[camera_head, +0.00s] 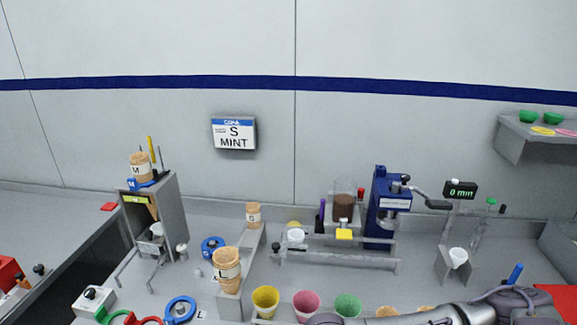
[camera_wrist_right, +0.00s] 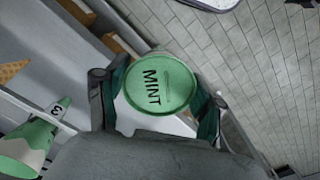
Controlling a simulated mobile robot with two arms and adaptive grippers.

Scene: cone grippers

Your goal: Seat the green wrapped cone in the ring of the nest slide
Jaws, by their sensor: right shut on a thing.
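In the right wrist view my right gripper (camera_wrist_right: 157,96) is shut on a green wrapped cone (camera_wrist_right: 160,80), with one finger on each side. I see its round light-green top, printed MINT; the cone's lower part is hidden beneath it. In the head view my right arm lies along the bottom right edge, and the held cone is not visible. A rail fixture (camera_head: 335,255) stands at the back of the counter with a white cup and a yellow block; I cannot tell whether it is the nest slide. My left gripper is not in view.
Yellow (camera_head: 266,302), pink (camera_head: 307,306) and green (camera_head: 347,305) cups stand along the front. A blue press (camera_head: 388,208) stands behind the rail. A small holder (camera_head: 450,266) with a white cone is right. A wall sign (camera_head: 234,133) reads S MINT.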

